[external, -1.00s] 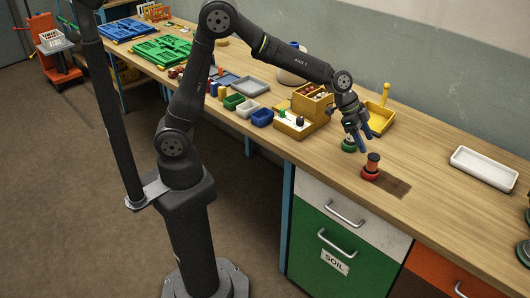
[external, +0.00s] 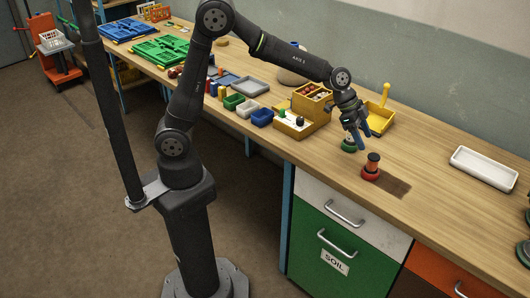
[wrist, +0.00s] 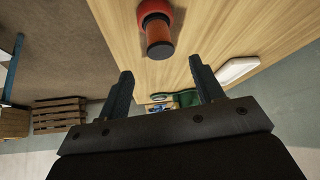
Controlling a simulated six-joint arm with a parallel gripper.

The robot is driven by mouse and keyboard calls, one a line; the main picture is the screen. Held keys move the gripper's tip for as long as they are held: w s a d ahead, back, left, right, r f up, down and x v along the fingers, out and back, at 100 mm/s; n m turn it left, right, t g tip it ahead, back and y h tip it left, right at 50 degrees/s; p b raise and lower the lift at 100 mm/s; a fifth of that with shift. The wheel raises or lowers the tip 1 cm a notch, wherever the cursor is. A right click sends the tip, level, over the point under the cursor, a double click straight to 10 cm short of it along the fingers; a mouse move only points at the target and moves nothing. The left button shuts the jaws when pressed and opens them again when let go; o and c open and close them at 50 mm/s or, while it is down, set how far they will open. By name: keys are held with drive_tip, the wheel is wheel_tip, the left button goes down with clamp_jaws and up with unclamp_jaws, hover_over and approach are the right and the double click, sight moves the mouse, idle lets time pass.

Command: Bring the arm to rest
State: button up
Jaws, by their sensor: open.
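My gripper (external: 360,140) hangs above the wooden bench, its fingers pointing down and a little to the right. In the wrist view its two dark fingers (wrist: 160,87) are spread apart with nothing between them. A red-based piece with a brown, dark-topped cylinder (external: 372,166) stands upright on the bench in front of the fingers, apart from them. It also shows at the top of the wrist view (wrist: 157,25).
A dark brown patch (external: 396,187) lies beside the red-based piece. A yellow scoop tray (external: 380,117) and a yellow box unit (external: 311,105) stand behind the gripper. A white tray (external: 483,168) lies at the right. The bench between is clear.

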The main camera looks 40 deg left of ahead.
sight(376, 157)
drive_tip(key=x, duration=0.9)
drive_tip(key=shift+d+f, duration=0.1)
drive_tip(key=shift+f, duration=0.2)
drive_tip(key=shift+r, duration=1.35)
drive_tip(key=shift+f, duration=0.1)
